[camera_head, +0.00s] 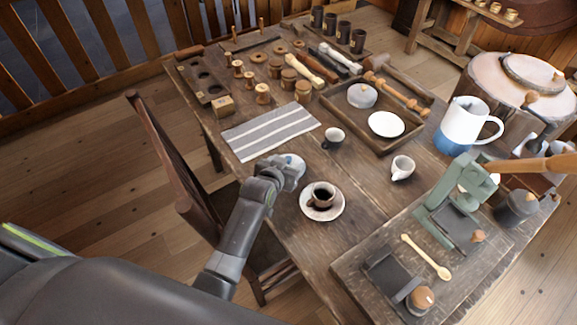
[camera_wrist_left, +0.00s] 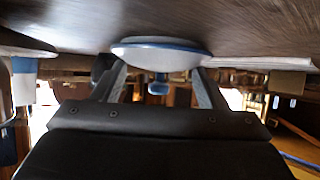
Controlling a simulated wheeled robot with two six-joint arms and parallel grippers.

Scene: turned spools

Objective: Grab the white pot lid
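The white pot lid (camera_head: 291,160) lies on the wooden table, largely hidden behind my left gripper (camera_head: 290,172) in the head view. In the left wrist view, the lid (camera_wrist_left: 160,54) shows as a white disc with a blue rim and a small blue knob. The table is at the top of that picture. My left gripper (camera_wrist_left: 158,88) is open there, with a finger on each side of the knob and clear gaps between. The fingertips overlap the lid's edge in view; I cannot tell whether they touch it. My right gripper is not in view.
A cup on a saucer (camera_head: 323,214) stands close to the right of my left gripper. A striped cloth (camera_head: 270,132) lies behind it, and a dark cup (camera_head: 333,138) stands nearby. A white and blue pitcher (camera_head: 467,125) stands farther right. A chair (camera_head: 165,150) is at the left.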

